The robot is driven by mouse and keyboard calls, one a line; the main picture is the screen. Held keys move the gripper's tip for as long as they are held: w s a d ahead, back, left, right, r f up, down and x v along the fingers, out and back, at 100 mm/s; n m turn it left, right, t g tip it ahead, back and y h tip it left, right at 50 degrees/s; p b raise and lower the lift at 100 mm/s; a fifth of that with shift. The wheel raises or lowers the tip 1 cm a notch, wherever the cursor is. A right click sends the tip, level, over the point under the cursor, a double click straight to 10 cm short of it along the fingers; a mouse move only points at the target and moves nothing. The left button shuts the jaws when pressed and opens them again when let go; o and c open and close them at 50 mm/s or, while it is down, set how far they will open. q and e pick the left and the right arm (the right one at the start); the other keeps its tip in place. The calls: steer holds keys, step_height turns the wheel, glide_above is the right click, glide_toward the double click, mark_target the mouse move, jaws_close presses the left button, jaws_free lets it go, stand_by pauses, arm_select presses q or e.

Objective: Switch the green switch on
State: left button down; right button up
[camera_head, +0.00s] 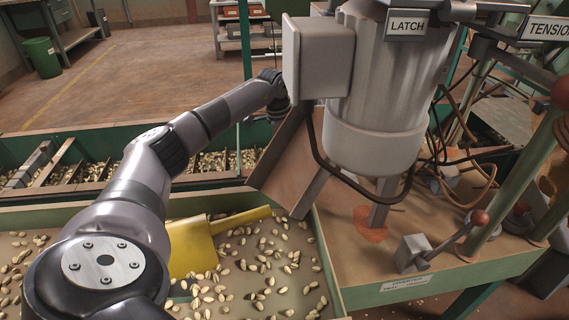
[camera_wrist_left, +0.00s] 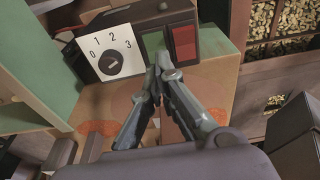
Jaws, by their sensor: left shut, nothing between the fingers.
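The green switch (camera_wrist_left: 153,43) shows in the left wrist view on a dark control box, directly left of a red switch (camera_wrist_left: 184,42). My left gripper (camera_wrist_left: 160,65) is shut and empty, its fingertips at the lower edge of the green switch. I cannot tell whether they touch it. In the head view my left arm reaches in from the left, and its wrist ends beside the grey machine housing (camera_head: 317,58), which hides the gripper. The green switch is not visible there. My right gripper is in neither view.
A dial (camera_wrist_left: 111,62) marked 0 to 3 sits left of the switches. A hopper cylinder (camera_head: 378,95) labelled LATCH, a tilted chute (camera_head: 290,165) and hanging cables crowd the head view. A yellow scoop (camera_head: 193,248) lies among nuts in the tray below my arm.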

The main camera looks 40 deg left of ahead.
arm_select(q)
steer(key=shift+f, duration=0.7)
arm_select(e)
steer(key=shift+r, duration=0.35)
arm_select(q)
steer(key=shift+s+f, duration=0.1)
steer(key=shift+f, duration=0.25)
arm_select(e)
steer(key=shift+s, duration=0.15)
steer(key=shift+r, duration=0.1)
